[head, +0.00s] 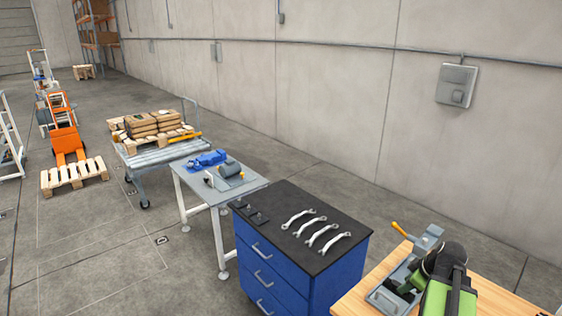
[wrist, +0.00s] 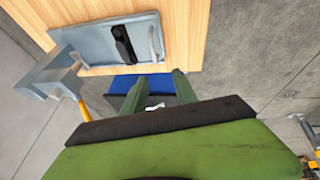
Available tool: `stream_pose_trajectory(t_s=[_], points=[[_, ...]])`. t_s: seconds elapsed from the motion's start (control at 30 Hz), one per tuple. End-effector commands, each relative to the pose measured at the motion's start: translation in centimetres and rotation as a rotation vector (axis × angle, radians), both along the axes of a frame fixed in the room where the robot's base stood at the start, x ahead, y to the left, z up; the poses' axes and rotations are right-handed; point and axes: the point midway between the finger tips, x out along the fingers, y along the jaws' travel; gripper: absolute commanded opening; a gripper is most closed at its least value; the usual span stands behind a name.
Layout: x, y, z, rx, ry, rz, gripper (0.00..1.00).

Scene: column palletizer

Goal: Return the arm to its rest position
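My gripper (wrist: 158,78) shows in the wrist view with its two green fingers apart. I see nothing held between them. In the head view my green and black arm is over the wooden bench (head: 487,300) at the lower right, and it hides part of the bench. Through the finger gap in the wrist view, a blue cabinet with a dark top shows farther off, with a pale wrench on it.
A grey tray (wrist: 93,45) and a grey device with a yellow handle (head: 400,230) are on the bench close to my arm. Several wrenches (head: 323,232) lie on the blue drawer cabinet (head: 315,285). A grey table (head: 250,184) and a loaded cart (head: 160,155) stand beyond.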

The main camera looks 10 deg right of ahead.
Motion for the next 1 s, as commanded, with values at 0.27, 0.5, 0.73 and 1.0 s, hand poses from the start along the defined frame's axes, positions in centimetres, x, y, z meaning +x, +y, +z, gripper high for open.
stream_pose_trajectory(t_s=[0.27, 0.5, 0.73, 1.0], points=[[8.8, 20.2, -6.6, -0.015, 0.045, 0.352, 0.34], [8.1, 34.7, -11.1, 0.016, 0.215, 0.306, 0.34], [5.0, 38.4, -12.5, 0.031, 0.371, -0.089, 0.34], [3.3, 36.8, -12.5, 0.069, 0.435, -0.533, 0.34]])
